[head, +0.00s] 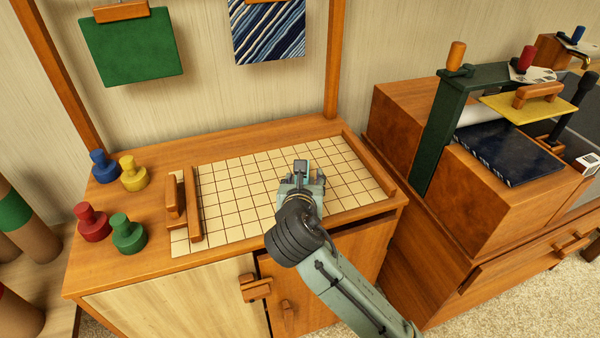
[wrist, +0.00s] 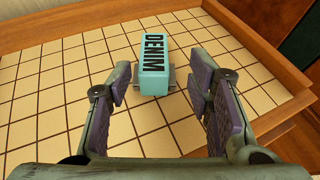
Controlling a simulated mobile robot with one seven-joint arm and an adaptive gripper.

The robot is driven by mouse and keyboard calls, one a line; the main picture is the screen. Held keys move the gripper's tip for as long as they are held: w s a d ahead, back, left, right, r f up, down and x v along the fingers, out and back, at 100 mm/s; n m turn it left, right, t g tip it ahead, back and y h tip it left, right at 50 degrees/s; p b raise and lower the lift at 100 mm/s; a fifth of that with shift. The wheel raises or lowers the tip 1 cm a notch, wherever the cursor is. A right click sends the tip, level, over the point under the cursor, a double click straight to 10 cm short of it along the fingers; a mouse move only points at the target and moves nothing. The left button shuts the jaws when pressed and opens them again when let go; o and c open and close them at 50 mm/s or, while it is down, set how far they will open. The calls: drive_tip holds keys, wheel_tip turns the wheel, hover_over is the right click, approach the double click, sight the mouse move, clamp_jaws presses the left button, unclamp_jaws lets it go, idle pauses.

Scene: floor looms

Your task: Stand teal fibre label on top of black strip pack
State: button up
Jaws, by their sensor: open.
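The teal fibre label (wrist: 153,68), a small light-teal block with the dark word DENIM on it, stands on the gridded board ahead of my gripper. Small grey pieces show on both sides of its foot. My gripper (head: 302,172) is open over the board, with its fingers on either side of the label in the wrist view and a gap on each side. In the head view only a sliver of teal (head: 309,171) shows by the fingers, the rest being hidden. I cannot pick out the black strip pack for certain in either view.
The gridded board (head: 235,190) has wooden rails at its left and right. Red, green, blue and yellow knobs (head: 128,234) stand left of it. A wooden chest (head: 400,115) with a dark green frame (head: 440,130) stands right. Much of the board is bare.

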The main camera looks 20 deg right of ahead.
drive_tip(key=p, duration=0.1)
drive_tip(key=s+r+p, duration=0.1)
drive_tip(key=p, duration=0.1)
drive_tip(key=shift+s+a+r+p, duration=0.1)
drive_tip(key=shift+a+r+p, duration=0.05)
drive_tip(key=shift+a+p, duration=0.15)
drive_tip(key=shift+s+a+r+p, duration=0.15)
drive_tip(key=shift+a+p, duration=0.05)
drive_tip(key=shift+p, duration=0.4)
drive_tip(key=shift+a, duration=0.15)
drive_tip(key=shift+a, duration=0.1)
